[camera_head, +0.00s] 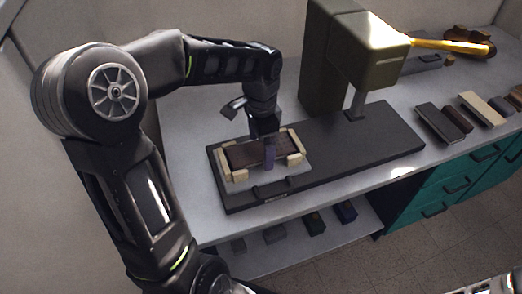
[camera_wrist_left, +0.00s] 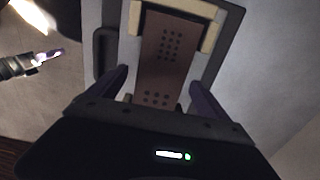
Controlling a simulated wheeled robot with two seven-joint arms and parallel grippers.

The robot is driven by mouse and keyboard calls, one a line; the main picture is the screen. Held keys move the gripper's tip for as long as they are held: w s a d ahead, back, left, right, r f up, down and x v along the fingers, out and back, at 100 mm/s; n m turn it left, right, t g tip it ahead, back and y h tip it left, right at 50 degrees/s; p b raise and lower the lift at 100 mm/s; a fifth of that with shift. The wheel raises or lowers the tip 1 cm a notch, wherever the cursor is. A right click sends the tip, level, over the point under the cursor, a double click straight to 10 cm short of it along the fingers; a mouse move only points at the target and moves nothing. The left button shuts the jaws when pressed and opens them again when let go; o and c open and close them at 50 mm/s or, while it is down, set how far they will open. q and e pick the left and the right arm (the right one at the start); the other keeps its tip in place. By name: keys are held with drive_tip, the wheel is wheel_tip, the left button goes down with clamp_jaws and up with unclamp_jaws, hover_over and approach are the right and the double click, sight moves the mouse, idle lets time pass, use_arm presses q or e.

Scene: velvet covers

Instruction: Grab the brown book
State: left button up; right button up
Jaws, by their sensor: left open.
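The brown book (camera_head: 248,155) lies flat between cream-coloured corner blocks on a light tray (camera_head: 236,184) in the head view. In the left wrist view the book (camera_wrist_left: 164,58) shows groups of small dark dots on its surface. My left gripper (camera_head: 266,148) is pointed down over the book, with one purple finger visible at its near side. In the left wrist view the open fingers of my left gripper (camera_wrist_left: 162,82) are on either side of the book. I cannot tell whether they touch it. A dark, purple-tipped part at the left wrist view's left edge looks like my right gripper (camera_wrist_left: 40,58); its jaws are unclear.
The tray sits on a dark base plate (camera_head: 385,140) under an olive press (camera_head: 365,45). Several book-like blocks, one dark (camera_head: 440,121), lie at the right. A lower shelf (camera_head: 290,248) holds small dark blocks.

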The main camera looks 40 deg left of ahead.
sight(261, 149)
use_arm(q)
drive_tip(key=shift+c, duration=0.2)
drive_tip(key=c, duration=1.6)
drive_tip(key=shift+o, duration=0.2)
wheel_tip(261, 149, up, 10)
idle(0.4)
